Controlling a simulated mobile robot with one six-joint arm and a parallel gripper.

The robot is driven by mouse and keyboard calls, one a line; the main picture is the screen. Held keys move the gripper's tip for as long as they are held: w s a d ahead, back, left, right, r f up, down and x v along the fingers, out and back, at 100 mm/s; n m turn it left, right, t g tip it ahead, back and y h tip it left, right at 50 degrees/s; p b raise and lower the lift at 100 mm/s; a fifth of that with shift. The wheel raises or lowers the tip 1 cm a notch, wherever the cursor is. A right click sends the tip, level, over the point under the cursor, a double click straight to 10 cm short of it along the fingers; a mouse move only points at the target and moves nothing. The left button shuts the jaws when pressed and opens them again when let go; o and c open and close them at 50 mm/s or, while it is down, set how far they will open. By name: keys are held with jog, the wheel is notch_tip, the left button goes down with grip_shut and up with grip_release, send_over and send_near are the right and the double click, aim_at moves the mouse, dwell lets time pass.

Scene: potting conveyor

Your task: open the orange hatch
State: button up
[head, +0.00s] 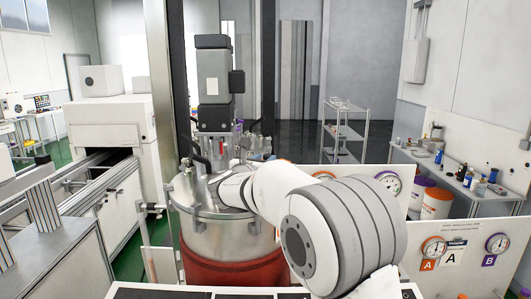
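A steel vessel (225,240) with a round metal lid stands in the middle of the head view. Its lower part is wrapped in a red-orange band (232,272). I cannot make out a distinct orange hatch; part of the lid is hidden behind my arm. My white arm reaches from the lower right to the top of the lid. My gripper (216,184) is at the lid, small and partly hidden by my arm. Its fingers cannot be made out, so I cannot tell whether it is open or touching anything.
A grey motor unit (214,75) rises above the lid, with small bottles and fittings around its base. A conveyor (80,190) and white cabinets stand on the left. A white panel with gauges (452,245) stands on the right, and a bench with bottles (470,180) is behind it.

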aim_at(266, 158)
jog(key=shift+p+x, duration=0.5)
jog(key=shift+x, duration=1.25)
